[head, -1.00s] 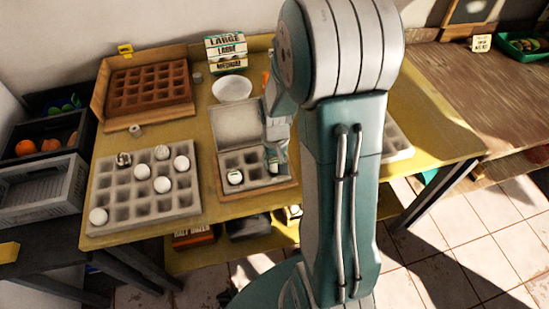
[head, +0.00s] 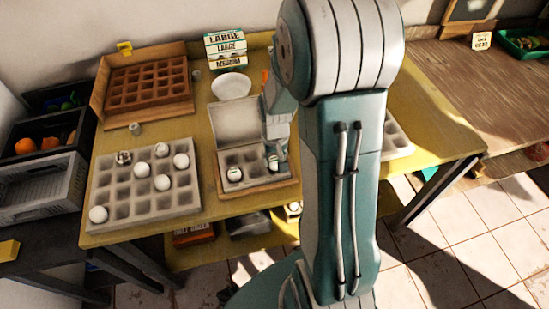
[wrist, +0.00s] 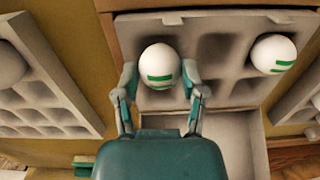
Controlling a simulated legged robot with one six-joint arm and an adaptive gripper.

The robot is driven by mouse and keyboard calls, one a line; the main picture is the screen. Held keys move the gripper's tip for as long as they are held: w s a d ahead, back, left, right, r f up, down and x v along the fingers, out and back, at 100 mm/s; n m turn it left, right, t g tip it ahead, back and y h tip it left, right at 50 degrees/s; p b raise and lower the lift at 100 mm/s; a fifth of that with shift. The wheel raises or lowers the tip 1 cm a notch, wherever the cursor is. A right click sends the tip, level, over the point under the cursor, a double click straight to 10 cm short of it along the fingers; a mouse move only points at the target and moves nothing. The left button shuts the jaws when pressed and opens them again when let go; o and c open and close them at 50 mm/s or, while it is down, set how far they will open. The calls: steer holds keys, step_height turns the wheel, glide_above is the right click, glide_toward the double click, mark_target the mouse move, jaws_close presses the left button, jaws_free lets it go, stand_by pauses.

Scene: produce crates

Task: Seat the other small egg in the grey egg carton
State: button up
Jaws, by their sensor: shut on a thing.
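The grey egg carton (head: 252,182) stands open on the yellow table, its lid (head: 236,119) raised at the back. A white small egg (head: 234,174) with a green stripe sits in its front left cup; it also shows in the wrist view (wrist: 273,53). My gripper (wrist: 158,78) is shut on another white egg (wrist: 160,62) with a green stripe, a finger on each side. The held egg is upright at the carton's front right corner cup. I cannot tell whether it touches the cup's bottom. In the head view my arm partly hides the carton's right side.
A large grey tray (head: 112,219) with several white eggs lies left of the carton. A brown tray (head: 149,88) is at the back left. Another grey tray (head: 397,140) is partly hidden behind my arm.

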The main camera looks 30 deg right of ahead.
steer(key=shift+f, duration=0.7)
stand_by(0.8)
steer(key=o, duration=0.8)
step_height(320, 180, up, 12)
steer(key=shift+w, duration=0.15)
stand_by(0.6)
